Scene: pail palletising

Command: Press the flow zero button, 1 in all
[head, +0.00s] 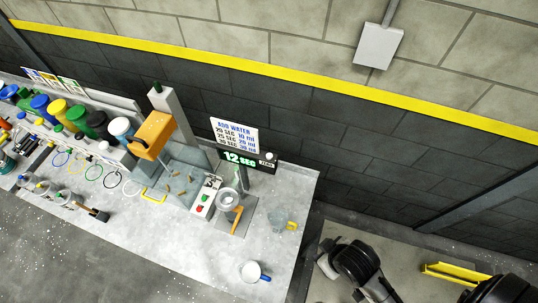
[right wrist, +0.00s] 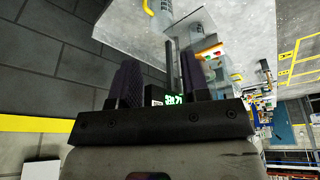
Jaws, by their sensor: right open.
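The flow timer display (head: 239,158) stands at the back right of the bench in the head view and reads 12 SEC in green. At its right end is a small pale round button (head: 269,156) with a small label, seemingly ZERO, below it. In the right wrist view the green-lit display (right wrist: 173,98) shows partly, behind the fingers; the button cannot be made out there. My right gripper (right wrist: 157,80) is open and empty, its two dark fingers apart. I cannot tell whether it touches anything. My left gripper is not in view.
A white box with red and green buttons (head: 203,200) stands left of a flow cup (head: 228,200). A clear jug (head: 278,219) and a white pan (head: 253,271) sit on the bench's right part. An ADD WATER sign (head: 235,134) stands behind the display.

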